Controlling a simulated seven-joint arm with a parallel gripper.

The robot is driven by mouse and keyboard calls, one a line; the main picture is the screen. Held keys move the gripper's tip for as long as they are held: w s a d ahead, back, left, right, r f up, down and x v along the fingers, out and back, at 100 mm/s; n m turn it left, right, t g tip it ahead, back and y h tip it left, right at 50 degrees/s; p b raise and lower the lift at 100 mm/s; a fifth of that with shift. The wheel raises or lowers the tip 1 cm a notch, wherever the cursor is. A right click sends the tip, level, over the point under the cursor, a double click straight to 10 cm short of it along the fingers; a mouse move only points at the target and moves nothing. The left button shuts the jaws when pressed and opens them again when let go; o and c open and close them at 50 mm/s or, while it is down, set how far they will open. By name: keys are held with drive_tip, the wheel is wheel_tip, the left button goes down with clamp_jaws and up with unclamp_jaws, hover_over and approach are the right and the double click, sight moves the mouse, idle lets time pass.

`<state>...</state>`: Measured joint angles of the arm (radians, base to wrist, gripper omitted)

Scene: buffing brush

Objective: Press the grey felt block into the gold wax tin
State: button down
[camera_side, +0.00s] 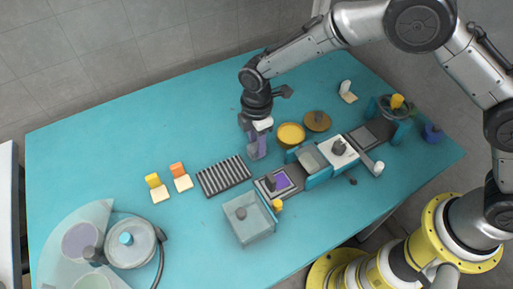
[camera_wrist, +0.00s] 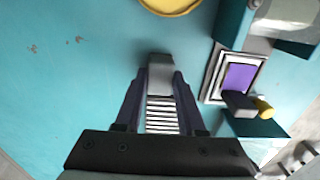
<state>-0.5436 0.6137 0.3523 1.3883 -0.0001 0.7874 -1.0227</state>
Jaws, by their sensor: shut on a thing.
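The gold wax tin (camera_side: 291,134) stands open on the teal table, with yellow wax inside; its edge also shows at the top of the wrist view (camera_wrist: 172,6). My gripper (camera_side: 257,148) is just left of the tin in the side view, fingers pointing down. In the wrist view my gripper (camera_wrist: 159,88) is shut on a grey block, which looks like the grey felt block (camera_wrist: 160,62), between the fingertips. The tin is ahead of the fingers there, apart from the block. In the side view the block cannot be told from the fingers.
A ribbed dark rack (camera_side: 223,176) lies left of and below my gripper. A row of fixtures with a purple pad (camera_side: 281,181) runs to the right. A gold lid (camera_side: 317,121) lies beyond the tin. A clear box (camera_side: 248,219) stands in front. The table's back left is clear.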

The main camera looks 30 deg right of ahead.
drive_tip(key=shift+r, duration=3)
drive_tip(key=d+r, duration=0.3)
drive_tip(key=d, duration=0.8)
drive_tip(key=shift+a+f, duration=0.2)
drive_tip(key=shift+f, duration=2.9)
drive_tip(key=shift+s+f, duration=0.1)
drive_tip(key=shift+f, duration=0.5)
